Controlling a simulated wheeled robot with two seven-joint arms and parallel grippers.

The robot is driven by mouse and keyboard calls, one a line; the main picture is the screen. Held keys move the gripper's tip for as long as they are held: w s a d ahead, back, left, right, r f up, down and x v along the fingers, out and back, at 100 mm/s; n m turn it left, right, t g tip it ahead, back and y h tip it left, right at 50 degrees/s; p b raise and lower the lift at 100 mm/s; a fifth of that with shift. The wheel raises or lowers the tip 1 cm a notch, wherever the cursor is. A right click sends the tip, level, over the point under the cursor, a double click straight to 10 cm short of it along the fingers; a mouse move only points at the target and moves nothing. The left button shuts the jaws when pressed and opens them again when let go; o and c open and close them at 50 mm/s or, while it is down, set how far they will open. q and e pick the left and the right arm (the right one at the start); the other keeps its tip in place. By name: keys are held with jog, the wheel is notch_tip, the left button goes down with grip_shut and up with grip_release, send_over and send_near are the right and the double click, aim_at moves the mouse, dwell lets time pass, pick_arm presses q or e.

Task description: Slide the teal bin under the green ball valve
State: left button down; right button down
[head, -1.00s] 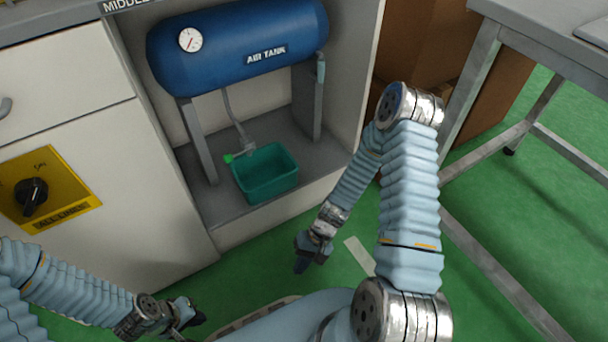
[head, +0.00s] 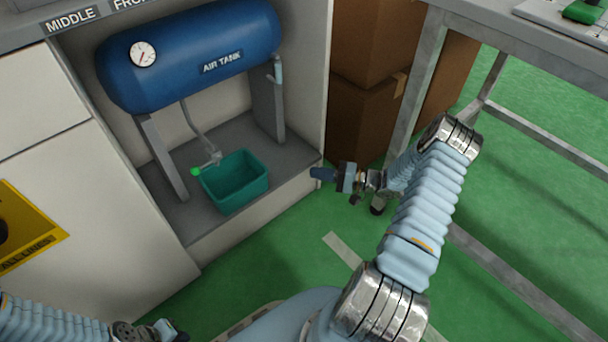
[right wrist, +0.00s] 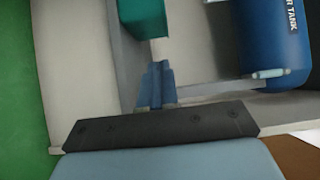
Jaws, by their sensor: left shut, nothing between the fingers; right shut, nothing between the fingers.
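The teal bin (head: 235,182) stands upright and open-topped on the grey cabinet floor, below the blue air tank. The green ball valve (head: 196,171) hangs on the tank's drain pipe at the bin's left rim. My right gripper (head: 314,173) is shut and empty, level with the cabinet floor's right front edge and to the right of the bin, apart from it. In the right wrist view, my right gripper's fingers (right wrist: 157,68) are together, with the teal bin (right wrist: 142,18) ahead. My left gripper (head: 178,334) is at the bottom left edge, shut and mostly cut off.
The blue air tank (head: 190,50) rests on two grey supports over the bin. Cardboard boxes (head: 362,120) stand right of the cabinet. A metal table leg (head: 412,85) stands near my right arm. Green floor is clear in front.

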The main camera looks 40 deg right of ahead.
aim_at(263, 179)
jog(key=w+a, duration=0.6)
jog(key=a, duration=0.3)
jog(key=shift+w+a, duration=0.25)
jog(key=shift+a, duration=0.15)
jog(key=shift+a, duration=0.1)
jog(key=a, duration=0.3)
jog(key=shift+a, duration=0.3)
jog(key=shift+w, duration=0.1)
